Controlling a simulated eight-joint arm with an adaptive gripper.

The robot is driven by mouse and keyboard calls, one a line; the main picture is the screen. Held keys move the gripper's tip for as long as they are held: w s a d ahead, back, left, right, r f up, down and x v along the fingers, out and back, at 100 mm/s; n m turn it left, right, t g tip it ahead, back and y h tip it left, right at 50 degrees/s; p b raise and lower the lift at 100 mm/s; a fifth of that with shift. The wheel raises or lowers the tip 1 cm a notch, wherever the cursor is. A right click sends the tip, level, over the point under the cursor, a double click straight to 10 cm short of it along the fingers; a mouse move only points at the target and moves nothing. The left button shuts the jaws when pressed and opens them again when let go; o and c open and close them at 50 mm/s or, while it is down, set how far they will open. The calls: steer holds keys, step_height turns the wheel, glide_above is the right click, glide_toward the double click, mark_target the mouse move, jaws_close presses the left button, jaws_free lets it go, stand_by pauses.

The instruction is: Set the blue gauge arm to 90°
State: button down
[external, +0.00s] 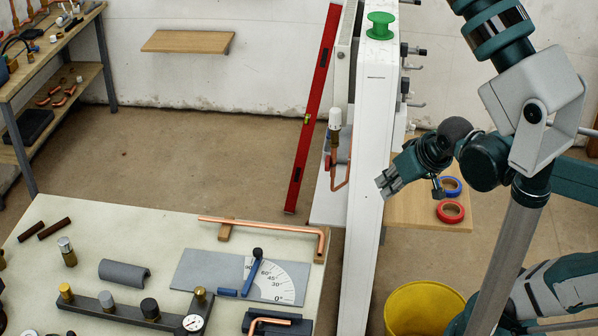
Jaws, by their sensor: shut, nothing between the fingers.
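The blue gauge arm (250,277) lies on a grey plate (201,271) with a white, quarter-round angle scale (288,277) on the pale bench. A black knob (257,253) tops its far end. The arm crosses the scale between the 90 and 60 marks; its exact reading is too small to tell. A short blue bar (228,292) lies beside the pivot end. My gripper (385,186) is shut and empty, in front of the white panel, well right of and above the gauge. It touches nothing of the gauge.
A tall white panel (372,130) stands between my arm and the bench. A copper pipe (270,222) lies behind the gauge. A dark bar with knobs (125,312) and a dial (193,323) is in front. A yellow bucket (424,308) stands at lower right.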

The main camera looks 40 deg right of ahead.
steer(key=w+a+f+m+y+b, duration=0.1)
steer(key=w+a+f+m+y, duration=0.2)
steer(key=a+f+m, duration=0.4)
steer(key=w+a+f+m+g+y+b, duration=0.1)
steer(key=w+a+f+m+y, duration=0.2)
steer(key=m, duration=1.5)
steer(key=shift+w+a+f, duration=0.8)
steer(key=shift+a+f, duration=1.45)
steer(key=shift+a, duration=0.25)
steer(key=shift+b+x, duration=1.6)
steer(key=shift+x, duration=2.9)
steer(key=shift+w+a+f, duration=0.25)
steer(key=shift+a+f, duration=0.15)
steer(key=shift+a, duration=0.15)
steer(key=shift+w+a+b, duration=0.5)
steer(key=shift+w+a, duration=0.7)
steer(key=shift+a, duration=0.15)
